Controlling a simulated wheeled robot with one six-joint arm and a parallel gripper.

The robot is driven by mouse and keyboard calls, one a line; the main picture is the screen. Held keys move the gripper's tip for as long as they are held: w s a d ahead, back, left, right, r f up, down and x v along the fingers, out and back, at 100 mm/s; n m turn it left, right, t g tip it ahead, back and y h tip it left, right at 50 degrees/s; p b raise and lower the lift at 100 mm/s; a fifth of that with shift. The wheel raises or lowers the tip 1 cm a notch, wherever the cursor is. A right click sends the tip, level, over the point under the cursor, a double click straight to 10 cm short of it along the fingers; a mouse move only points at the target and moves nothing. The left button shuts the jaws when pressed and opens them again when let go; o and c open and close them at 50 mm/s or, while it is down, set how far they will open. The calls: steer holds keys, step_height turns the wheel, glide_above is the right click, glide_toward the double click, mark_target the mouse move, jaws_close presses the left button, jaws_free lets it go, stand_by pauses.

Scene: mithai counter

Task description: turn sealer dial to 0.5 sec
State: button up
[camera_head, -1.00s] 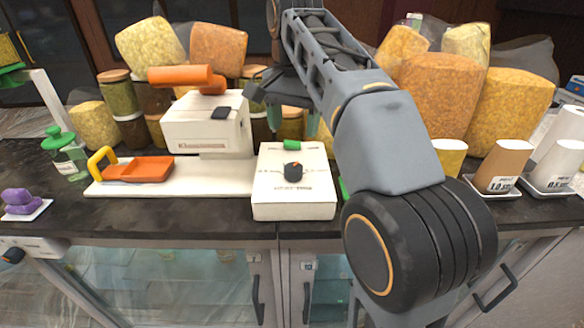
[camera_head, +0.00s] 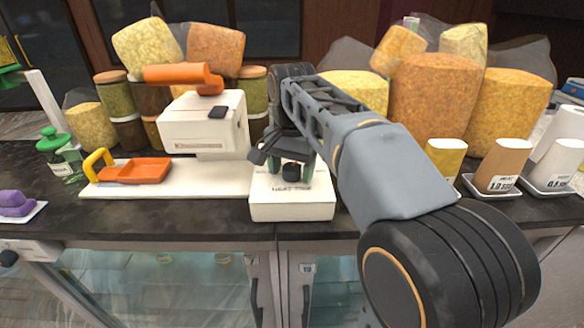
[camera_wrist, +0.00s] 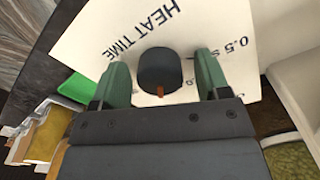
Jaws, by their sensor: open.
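The black sealer dial (camera_head: 291,171) stands on top of the white sealer control box (camera_head: 290,206). In the wrist view the dial (camera_wrist: 160,70) is a round black knob with an orange pointer mark directed toward my gripper, at the bottom of the picture. "HEAT TIME" is printed on the left of the box top (camera_wrist: 200,28) and "0.5 s" on the right; other print is partly hidden. My gripper (camera_wrist: 162,75) is open, its green fingers on either side of the dial with a gap on each side. In the head view my gripper (camera_head: 292,165) is over the box.
A white sealer (camera_head: 205,128) with an orange handle and orange tray (camera_head: 145,170) stands left of the box. Labelled tags (camera_head: 500,168) stand to the right. Packed bags (camera_head: 430,95) and jars (camera_head: 252,90) line the back. Counter front is clear.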

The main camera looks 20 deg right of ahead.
steer(key=c, duration=0.9)
steer(key=shift+n, duration=0.3)
steer(key=n+p, duration=0.1)
steer(key=n, duration=0.2)
steer(key=shift+r+n, duration=0.1)
steer(key=shift+n, duration=0.3)
steer(key=n, duration=0.4)
steer(key=shift+n+p, duration=0.3)
steer(key=shift+p, duration=0.1)
steer(key=n, duration=0.4)
steer(key=shift+p, duration=0.3)
steer(key=shift+n, duration=2.7)
